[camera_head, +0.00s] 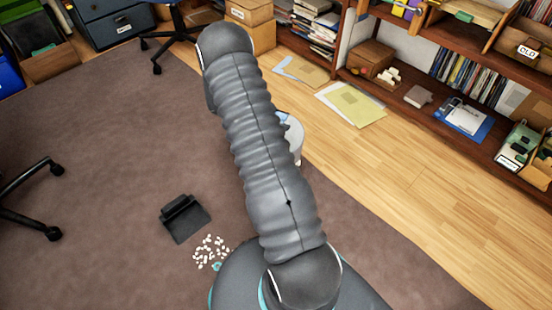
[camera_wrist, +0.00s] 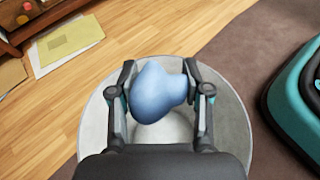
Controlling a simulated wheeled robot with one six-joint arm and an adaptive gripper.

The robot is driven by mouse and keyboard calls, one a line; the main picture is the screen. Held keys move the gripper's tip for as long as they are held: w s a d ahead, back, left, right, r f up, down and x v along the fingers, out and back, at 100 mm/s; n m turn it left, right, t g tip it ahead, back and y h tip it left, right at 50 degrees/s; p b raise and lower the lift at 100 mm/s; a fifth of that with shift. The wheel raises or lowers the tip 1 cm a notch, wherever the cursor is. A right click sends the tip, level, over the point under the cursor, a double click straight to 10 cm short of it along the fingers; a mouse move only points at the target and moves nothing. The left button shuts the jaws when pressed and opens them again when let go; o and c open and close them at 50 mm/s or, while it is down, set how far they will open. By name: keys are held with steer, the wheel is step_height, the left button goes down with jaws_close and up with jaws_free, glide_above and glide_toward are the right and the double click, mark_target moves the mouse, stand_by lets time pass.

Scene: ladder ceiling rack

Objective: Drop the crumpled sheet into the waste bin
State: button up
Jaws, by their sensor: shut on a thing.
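The crumpled sheet (camera_wrist: 158,92) is a pale blue lump in the wrist view. My gripper (camera_wrist: 160,85) is shut on it, with one finger on each side. Below it is the waste bin (camera_wrist: 236,118), a round, light grey container whose inside shows around and under the sheet. The sheet appears over the bin's opening; its exact height above the rim is hard to tell. In the head view my arm hides most of the bin (camera_head: 294,140), and a bit of blue shows at its edge. My gripper is hidden behind the arm there.
A dark dustpan-like object (camera_head: 185,217) and scattered white bits (camera_head: 210,251) lie on the brown carpet (camera_head: 90,130). Papers (camera_head: 350,104) lie on the wood floor beside a low bookshelf (camera_head: 430,110). Chair legs (camera_head: 35,200) stand at the left. Open wood floor lies at right.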

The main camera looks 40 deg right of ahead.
step_height(320, 180, down, 4)
steer(key=shift+f+b, duration=0.15)
steer(key=shift+b, duration=1)
steer(key=o, duration=1)
steer(key=v, duration=1.2)
